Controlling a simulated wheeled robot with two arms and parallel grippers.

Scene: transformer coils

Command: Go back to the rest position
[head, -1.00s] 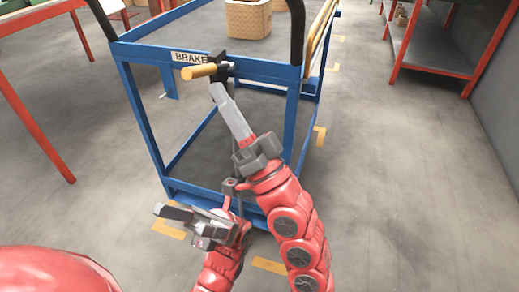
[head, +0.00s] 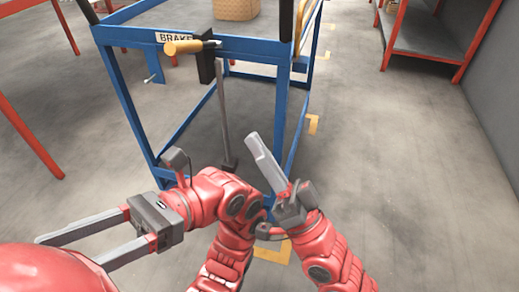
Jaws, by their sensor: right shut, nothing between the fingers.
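My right gripper (head: 254,138) is shut and empty, its fingers pointing up in front of the blue cart (head: 262,47). It is apart from the cart's brake handle (head: 183,47), a yellow-orange grip beside the BRAKE label (head: 173,37). My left gripper (head: 72,249) is at the lower left, pointing left. Its two long fingers are spread apart with nothing visible between them. The tip of one finger is partly hidden by a red part of my own body. Both arms are low, in front of the cart.
A wicker basket (head: 236,9) stands on the cart at the top edge. A red shelf (head: 425,40) stands at the upper right by a grey wall (head: 490,110). Red table legs (head: 28,125) are at the left. The grey floor (head: 390,150) right of the cart is clear.

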